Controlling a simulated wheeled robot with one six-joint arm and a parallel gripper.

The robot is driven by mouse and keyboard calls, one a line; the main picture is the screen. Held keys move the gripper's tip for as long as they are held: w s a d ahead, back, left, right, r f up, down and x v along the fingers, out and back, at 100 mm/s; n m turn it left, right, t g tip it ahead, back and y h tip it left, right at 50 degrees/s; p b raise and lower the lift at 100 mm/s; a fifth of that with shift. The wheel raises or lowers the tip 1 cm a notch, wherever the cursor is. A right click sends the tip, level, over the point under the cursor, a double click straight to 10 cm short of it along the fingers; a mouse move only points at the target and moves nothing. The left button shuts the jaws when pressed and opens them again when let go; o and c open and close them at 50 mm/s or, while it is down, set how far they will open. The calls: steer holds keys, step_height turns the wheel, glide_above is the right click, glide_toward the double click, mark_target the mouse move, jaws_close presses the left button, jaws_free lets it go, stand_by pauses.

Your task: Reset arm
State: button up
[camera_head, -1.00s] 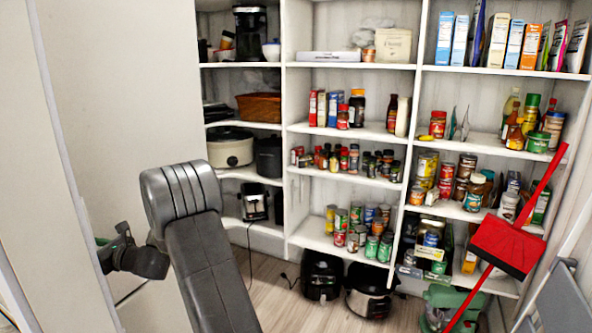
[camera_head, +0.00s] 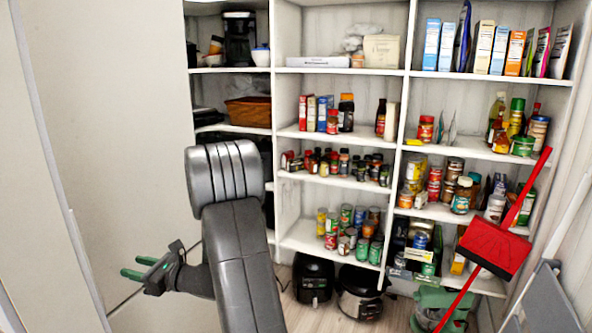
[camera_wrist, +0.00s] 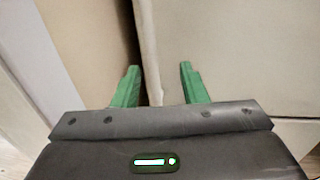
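My gripper (camera_head: 138,268) is at the lower left in the head view, at the end of my grey arm, beside the plain pale wall panel. Its two green fingers stand apart with nothing between them. In the wrist view my gripper (camera_wrist: 157,82) also shows open and empty, with a dark vertical gap between two pale panels beyond the fingers. Whether the fingers touch the panel cannot be told.
White corner shelving (camera_head: 335,72) with jars, cans and boxes stands ahead. A red dustpan (camera_head: 494,246) is at the right. A black appliance (camera_head: 313,278) and a cooker (camera_head: 360,292) sit low. The pale panel (camera_head: 100,130) fills the left.

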steer(key=d+n+g, duration=0.1)
steer(key=d+g, duration=0.1)
steer(key=d, duration=1.9)
steer(key=shift+d, duration=0.1)
